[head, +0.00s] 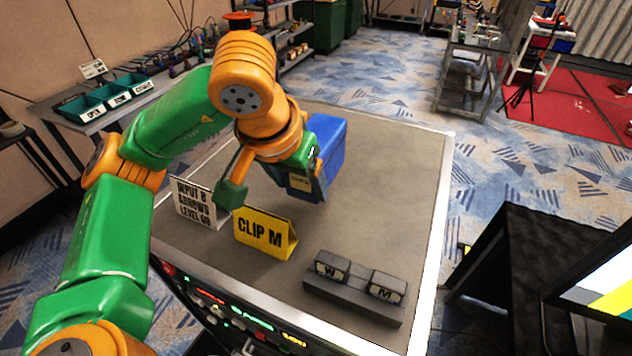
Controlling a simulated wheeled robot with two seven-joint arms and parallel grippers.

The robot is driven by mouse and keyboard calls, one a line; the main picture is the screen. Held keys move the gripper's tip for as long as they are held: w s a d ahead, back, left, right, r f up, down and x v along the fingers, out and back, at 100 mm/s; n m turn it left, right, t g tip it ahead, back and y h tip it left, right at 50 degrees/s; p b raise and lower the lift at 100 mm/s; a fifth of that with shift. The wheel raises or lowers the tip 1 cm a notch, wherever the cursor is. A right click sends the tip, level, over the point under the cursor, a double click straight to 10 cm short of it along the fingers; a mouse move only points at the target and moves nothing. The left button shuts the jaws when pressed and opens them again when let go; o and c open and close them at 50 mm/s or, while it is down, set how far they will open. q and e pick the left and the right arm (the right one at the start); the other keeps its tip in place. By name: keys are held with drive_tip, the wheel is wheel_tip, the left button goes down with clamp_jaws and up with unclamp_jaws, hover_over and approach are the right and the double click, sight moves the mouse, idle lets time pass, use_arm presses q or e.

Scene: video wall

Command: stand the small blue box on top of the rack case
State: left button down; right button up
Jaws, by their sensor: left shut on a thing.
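The rack case (395,185) has a wide grey top with a pale rim and a front panel with lit displays. My right gripper is not in view.
On the case top stand a white sign (196,204), a yellow "CLIP M" sign (264,234) and a dark block with two labelled keys (355,288). The top's right side is clear. A bench with green bins (85,106) is at the left, a dark stand (510,260) at the right.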

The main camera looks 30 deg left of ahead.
use_arm(q)
drive_tip(key=w+f, duration=0.2)
drive_tip(key=w+a+f, duration=0.1)
drive_tip(key=w+f, duration=0.1)
drive_tip(key=shift+a+f, duration=0.15)
drive_tip(key=shift+f, duration=0.1)
wheel_tip(320, 180, down, 3)
drive_tip(key=shift+r+p, duration=0.1)
drive_tip(key=shift+p, duration=0.25)
drive_tip(key=shift+f, duration=0.3)
drive_tip(key=shift+w+f, duration=0.1)
drive_tip(key=shift+f, duration=0.05)
unclamp_jaws()
drive_tip(key=shift+r, duration=0.45)
drive_tip(key=v, duration=0.6)
drive_tip(key=shift+r, duration=0.1)
drive_tip(key=p+v, duration=0.1)
drive_tip(key=v, duration=0.4)
drive_tip(key=shift+s+r, duration=0.1)
drive_tip(key=shift+s, duration=0.15)
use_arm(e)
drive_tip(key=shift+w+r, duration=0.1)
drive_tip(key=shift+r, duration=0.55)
